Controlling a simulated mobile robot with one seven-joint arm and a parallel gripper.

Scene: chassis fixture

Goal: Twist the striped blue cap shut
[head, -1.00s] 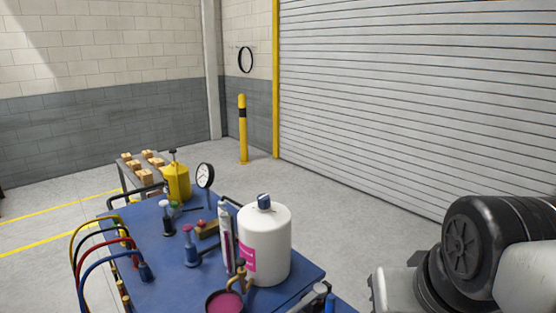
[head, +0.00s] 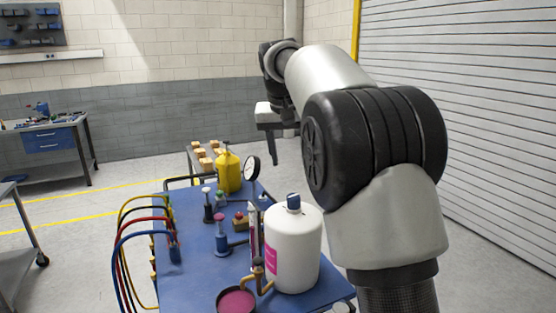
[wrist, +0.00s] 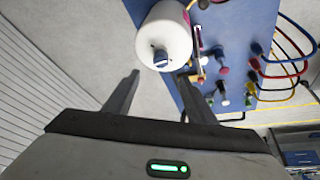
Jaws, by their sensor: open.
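The striped blue cap (head: 293,203) sits on top of the white bottle (head: 292,250), which stands upright on the blue cart top. In the wrist view the cap (wrist: 160,59) shows from above, with a pale stripe across it. My gripper (wrist: 158,76) is open and empty. In that view its fingertips lie low to either side of the cap and do not touch it. In the head view my gripper (head: 276,148) hangs high beyond the bottle. I cannot tell from these views whether the cap is fully tightened.
The blue cart top (head: 200,285) also holds a yellow can (head: 228,172), a dial gauge (head: 252,168), several small knobs, a cup of pink stuff (head: 236,300) and coloured hoses (head: 125,245) along the left edge. A roller door (head: 480,120) stands at right.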

